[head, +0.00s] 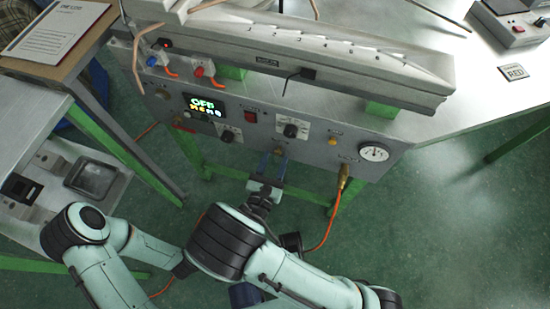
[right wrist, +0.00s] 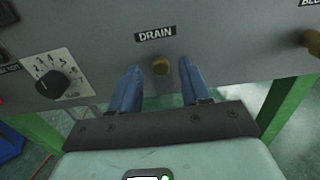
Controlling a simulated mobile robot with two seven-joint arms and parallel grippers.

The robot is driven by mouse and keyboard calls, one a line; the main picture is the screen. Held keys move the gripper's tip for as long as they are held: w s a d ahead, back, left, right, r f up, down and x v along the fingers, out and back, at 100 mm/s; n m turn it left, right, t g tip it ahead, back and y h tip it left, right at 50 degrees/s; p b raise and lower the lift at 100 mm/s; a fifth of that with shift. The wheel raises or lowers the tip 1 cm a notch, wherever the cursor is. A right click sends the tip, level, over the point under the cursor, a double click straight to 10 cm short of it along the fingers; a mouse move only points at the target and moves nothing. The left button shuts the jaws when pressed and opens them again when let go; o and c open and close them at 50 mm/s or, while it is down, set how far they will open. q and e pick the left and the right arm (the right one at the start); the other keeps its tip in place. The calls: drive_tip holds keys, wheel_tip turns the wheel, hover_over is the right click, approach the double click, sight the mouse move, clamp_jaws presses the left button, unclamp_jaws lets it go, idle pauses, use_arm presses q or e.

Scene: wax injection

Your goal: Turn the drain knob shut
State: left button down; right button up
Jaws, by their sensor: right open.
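The drain knob (right wrist: 160,66) is a small round brass knob on the grey front panel, below a black DRAIN label (right wrist: 156,34) in the right wrist view. My right gripper (right wrist: 160,74) is open, with one blue finger on each side of the knob. Gaps show between the knob and both fingers. In the head view the same gripper (head: 272,162) points at the lower middle of the panel, and its fingers partly cover the knob area. I cannot tell how far the knob is turned. My left gripper does not show.
A numbered black dial (right wrist: 54,84) sits left of the knob. The grey panel (head: 325,160) also carries a lit display (head: 205,105), a gauge (head: 374,152) and a brass fitting (head: 343,172) with an orange hose. Green legs stand below. Open floor lies to the right.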

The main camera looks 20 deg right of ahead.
drive_tip(key=shift+w+d, duration=0.4)
drive_tip(key=shift+w, duration=0.1)
clamp_jaws()
